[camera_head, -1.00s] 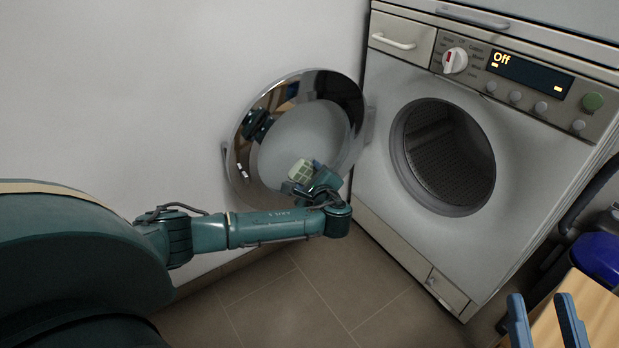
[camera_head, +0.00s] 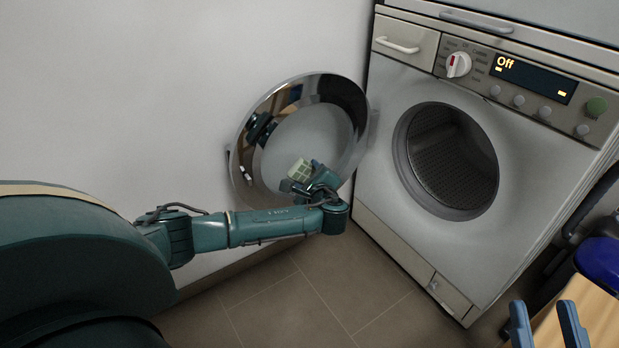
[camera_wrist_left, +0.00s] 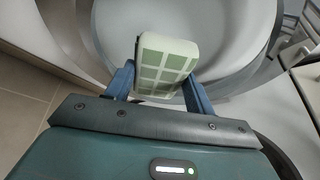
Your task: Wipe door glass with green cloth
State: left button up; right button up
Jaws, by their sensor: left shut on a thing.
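The dryer door (camera_head: 305,88) hangs wide open, with its chrome ring and round glass (camera_head: 312,135) facing me. My left gripper (camera_head: 306,178) is in front of the lower part of the glass. It is shut on the green cloth (camera_head: 299,169), a pale block with green squares. In the left wrist view the cloth (camera_wrist_left: 166,66) sits between both blue fingers, with the glass (camera_wrist_left: 225,30) behind it. I cannot tell whether the cloth touches the glass. My right gripper (camera_head: 545,325) shows at the bottom right, with its two fingers apart and nothing between them.
The dryer (camera_head: 375,170) stands right of the door, its round drum opening (camera_head: 450,160) uncovered and its display (camera_head: 533,78) reading "Off". A white wall is behind the door. A wooden surface (camera_head: 603,310) and a blue object (camera_head: 600,262) are at the right. The tiled floor (camera_head: 310,290) below is clear.

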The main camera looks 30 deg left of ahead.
pick_arm(q)
jog(key=p, duration=0.1)
jog(key=w+p, duration=0.1)
jog(key=shift+r+p, duration=0.2)
jog(key=shift+p, duration=0.2)
jog(key=shift+s+a+f+p, duration=0.2)
jog(key=shift+s+p, duration=0.1)
jog(key=shift+s, duration=0.2)
dwell(0.5)
jog(key=s+d+p, duration=0.2)
jog(key=d, duration=0.3)
jog(key=shift+s+d+p, duration=0.25)
jog(key=shift+d+p, duration=0.05)
jog(key=shift+d, duration=0.1)
